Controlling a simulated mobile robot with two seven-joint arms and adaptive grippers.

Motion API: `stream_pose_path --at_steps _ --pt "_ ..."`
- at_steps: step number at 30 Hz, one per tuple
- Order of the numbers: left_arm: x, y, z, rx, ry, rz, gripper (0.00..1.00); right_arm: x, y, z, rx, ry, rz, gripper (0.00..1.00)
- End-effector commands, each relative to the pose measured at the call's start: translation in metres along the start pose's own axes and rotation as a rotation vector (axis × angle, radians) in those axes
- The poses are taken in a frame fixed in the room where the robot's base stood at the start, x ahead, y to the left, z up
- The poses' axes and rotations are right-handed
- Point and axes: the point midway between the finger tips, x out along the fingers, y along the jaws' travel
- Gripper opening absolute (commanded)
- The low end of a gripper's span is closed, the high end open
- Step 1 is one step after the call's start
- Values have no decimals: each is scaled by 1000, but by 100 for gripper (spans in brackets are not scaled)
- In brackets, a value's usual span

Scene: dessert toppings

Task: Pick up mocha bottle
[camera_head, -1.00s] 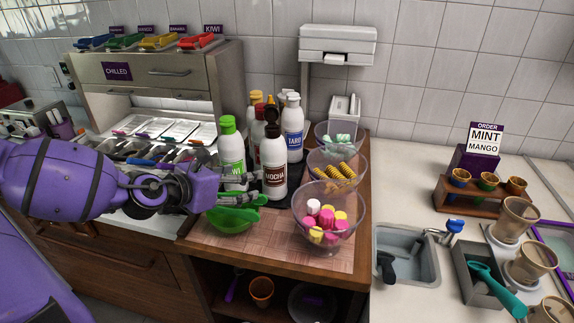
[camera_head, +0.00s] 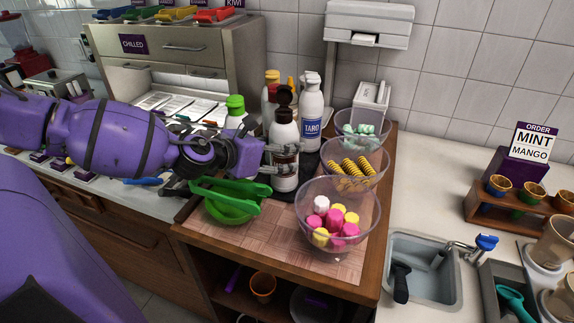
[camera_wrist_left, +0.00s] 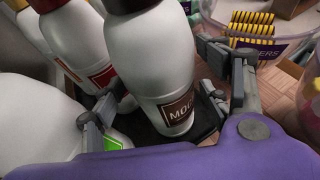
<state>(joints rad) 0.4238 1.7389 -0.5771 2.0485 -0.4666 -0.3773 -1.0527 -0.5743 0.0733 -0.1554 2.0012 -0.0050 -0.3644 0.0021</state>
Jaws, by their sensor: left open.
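The mocha bottle (camera_head: 284,130) is white with a dark brown cap and a brown label. It stands upright among other bottles on the dark mat at the back of the wooden counter. My left gripper (camera_head: 280,160) reaches it from the left, and its fingers partly cover the label. In the left wrist view, the mocha bottle (camera_wrist_left: 158,65) stands between the two spread fingers of my left gripper (camera_wrist_left: 165,92). The fingers are open, and I cannot tell whether either touches it. My right gripper is out of view.
The taro bottle (camera_head: 312,112) and a green-capped bottle (camera_head: 236,112) stand close by. A green bowl (camera_head: 230,207) with green tongs lies below my left gripper. Clear bowls of toppings, the nearest holding pink, yellow and white pieces (camera_head: 331,250), line the right side.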

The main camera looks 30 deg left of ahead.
Motion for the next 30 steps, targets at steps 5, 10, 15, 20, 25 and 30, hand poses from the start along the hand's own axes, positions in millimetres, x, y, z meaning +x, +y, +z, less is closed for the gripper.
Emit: stream_pose_path --at_steps 5,10,15,20,25,30 --pt "16 -1 -2 -1 1 -2 70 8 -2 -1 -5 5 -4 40" --pt "20 0 0 0 1 -1 70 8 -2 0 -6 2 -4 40" --pt "19 0 0 0 0 -1 70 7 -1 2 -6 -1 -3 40" --pt "19 0 0 0 0 -1 49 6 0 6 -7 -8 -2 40" --pt "19 0 5 3 -7 0 34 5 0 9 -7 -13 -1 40" --pt "19 0 5 4 -7 0 34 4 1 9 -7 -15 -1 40"
